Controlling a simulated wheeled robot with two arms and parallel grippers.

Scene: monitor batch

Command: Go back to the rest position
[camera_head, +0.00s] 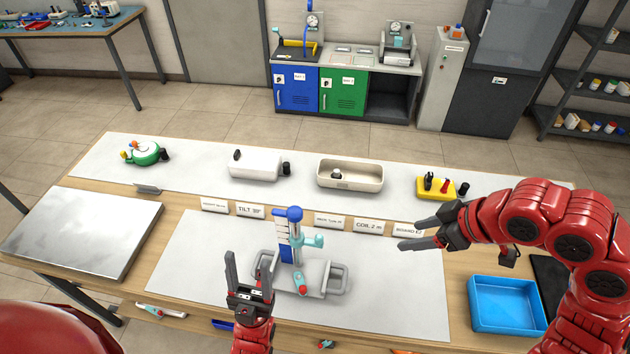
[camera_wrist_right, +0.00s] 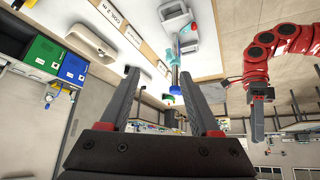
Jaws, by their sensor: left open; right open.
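My left gripper (camera_head: 249,264) is open and empty, fingers pointing up in the head view, just left of a grey stand with handles (camera_head: 330,281). My right gripper (camera_head: 408,233) is open and empty, fingers pointing left, above the right part of the white work mat (camera_head: 405,300). In the right wrist view the two fingers of the right gripper (camera_wrist_right: 157,75) are spread with nothing held between them. The stand carries a blue and teal upright device (camera_head: 287,245) with a red and teal piece (camera_head: 300,283) at its front. My left arm also shows in the right wrist view.
A blue tray (camera_head: 506,330) lies at the right of the table, a metal plate (camera_head: 85,232) at the left. Along the back stand a green device (camera_head: 146,154), white box (camera_head: 255,167), cream tray (camera_head: 350,185) and yellow block (camera_head: 435,195). Label cards (camera_head: 368,226) stand before them.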

